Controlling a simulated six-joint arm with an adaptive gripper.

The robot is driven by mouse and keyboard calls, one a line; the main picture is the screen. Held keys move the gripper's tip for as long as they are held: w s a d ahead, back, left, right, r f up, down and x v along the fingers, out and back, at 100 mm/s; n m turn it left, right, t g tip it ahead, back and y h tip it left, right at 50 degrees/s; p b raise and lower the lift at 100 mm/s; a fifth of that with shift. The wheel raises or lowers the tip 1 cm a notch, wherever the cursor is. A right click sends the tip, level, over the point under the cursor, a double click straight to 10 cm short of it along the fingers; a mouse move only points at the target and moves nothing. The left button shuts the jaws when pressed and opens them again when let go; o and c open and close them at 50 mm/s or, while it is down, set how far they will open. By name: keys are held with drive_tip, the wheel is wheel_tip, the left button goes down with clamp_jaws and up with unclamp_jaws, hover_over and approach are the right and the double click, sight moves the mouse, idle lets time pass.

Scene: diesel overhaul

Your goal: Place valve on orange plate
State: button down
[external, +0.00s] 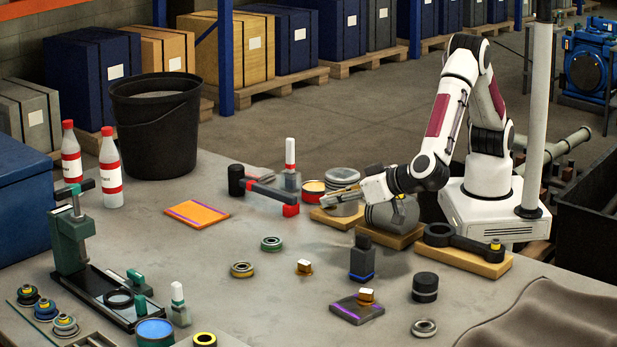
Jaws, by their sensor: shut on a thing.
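The orange plate (197,212) lies flat on the grey bench, left of centre, with a purple line along it. My gripper (334,199) reaches left from the arm, low over the back middle of the bench, to the right of the plate and well apart from it. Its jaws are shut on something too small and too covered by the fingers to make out. I cannot tell whether this is the valve. No valve can be clearly picked out elsewhere on the bench.
Round grey parts on wooden blocks (402,239) crowd the gripper. A dark purple-edged plate (357,310) lies in front.

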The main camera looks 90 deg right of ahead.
drive_tip(key=w+d+m+g+h, duration=0.2)
drive_tip(key=w+d, duration=0.5)
drive_tip(key=d, duration=0.4)
drive_tip(key=r+n+t+y, duration=0.1)
drive_tip(key=n+t+y, duration=0.2)
drive_tip(key=n+y, duration=0.1)
hover_over(216, 213)
drive_tip(key=shift+r, duration=0.1)
drive_tip(key=shift+f, duration=3.15)
drive_tip(key=shift+f, duration=1.85)
